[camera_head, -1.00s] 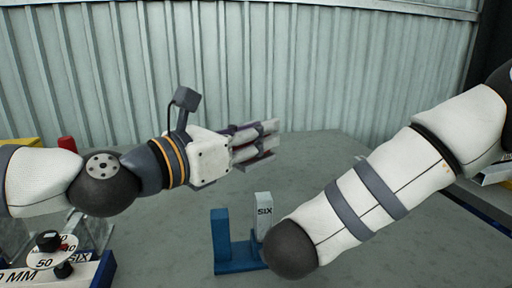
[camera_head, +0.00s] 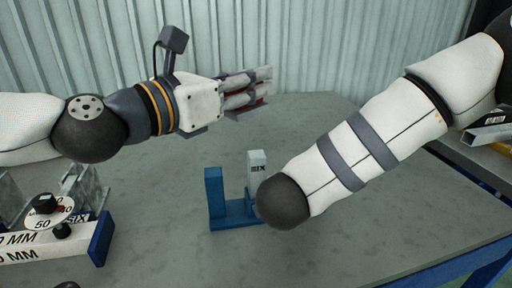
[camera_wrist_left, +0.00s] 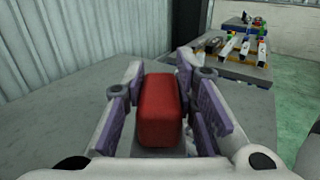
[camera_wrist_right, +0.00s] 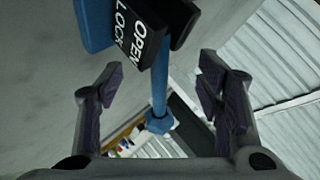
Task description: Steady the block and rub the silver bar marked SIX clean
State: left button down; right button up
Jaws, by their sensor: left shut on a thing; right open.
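A fixture with a dial (camera_head: 45,206) and bars lettered MM stands at the front left of the grey table (camera_head: 330,265). A grey ribbed wall is behind. More bars lie on a rack (camera_head: 490,135) at the right. The table's middle front is clear.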

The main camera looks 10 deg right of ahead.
pick_arm(q)
jog(key=shift+r, duration=0.1)
pick_arm(e)
jog(key=p+v, duration=0.4)
jog(key=v, duration=0.3)
jog(key=shift+s+a+r, duration=0.1)
jog(key=shift+s+r, duration=0.05)
jog(key=shift+r, duration=0.25)
jog(key=shift+s+a, duration=0.1)
jog(key=shift+s, duration=0.1)
pick_arm(q)
jog(key=s+r+m, duration=0.1)
jog(key=s+r, duration=0.1)
jog(key=r, duration=0.4)
jog(key=s+r+h, duration=0.1)
jog(key=s+r, duration=0.1)
jog(key=r, duration=0.5)
jog(key=shift+s+m+t, duration=0.25)
jog(key=shift+m+t, duration=0.15)
jog(key=shift+f, duration=0.1)
pick_arm(e)
jog(key=shift+f, duration=0.1)
jog(key=o, duration=0.6)
jog(key=shift+c, duration=0.2)
